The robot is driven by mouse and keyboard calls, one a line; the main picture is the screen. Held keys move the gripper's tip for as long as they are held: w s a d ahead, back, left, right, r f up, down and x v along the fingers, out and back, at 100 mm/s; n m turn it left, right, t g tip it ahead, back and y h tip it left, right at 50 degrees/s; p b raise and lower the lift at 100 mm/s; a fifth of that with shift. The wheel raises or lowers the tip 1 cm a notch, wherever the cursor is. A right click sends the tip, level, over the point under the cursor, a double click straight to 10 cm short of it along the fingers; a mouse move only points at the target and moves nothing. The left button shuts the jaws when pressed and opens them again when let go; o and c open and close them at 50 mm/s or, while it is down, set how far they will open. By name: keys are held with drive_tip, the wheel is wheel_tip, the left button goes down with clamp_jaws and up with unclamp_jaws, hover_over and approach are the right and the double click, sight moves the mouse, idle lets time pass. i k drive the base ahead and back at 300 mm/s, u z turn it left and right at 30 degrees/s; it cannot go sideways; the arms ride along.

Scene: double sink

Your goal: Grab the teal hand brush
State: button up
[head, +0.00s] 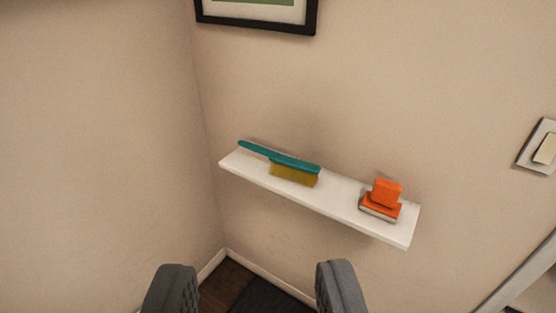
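The teal hand brush (288,163) lies on a white wall shelf (338,198), with its yellow bristles down on the shelf. Its handle points to the left, toward the room corner. My gripper (256,285) shows at the bottom of the head view as two dark fingers set wide apart. It is open, with nothing visible between the fingers. It appears below the shelf in the picture and apart from the brush.
An orange scrubber-like object (383,200) stands on the shelf to the right of the brush. Walls meet in a corner left of the shelf. A framed picture (257,24) hangs above. A light switch (541,147) is at the right. Dark floor shows below.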

sight(290, 162)
drive_tip(key=u, duration=0.05)
drive_tip(key=i, duration=1)
drive_tip(key=z, duration=0.1)
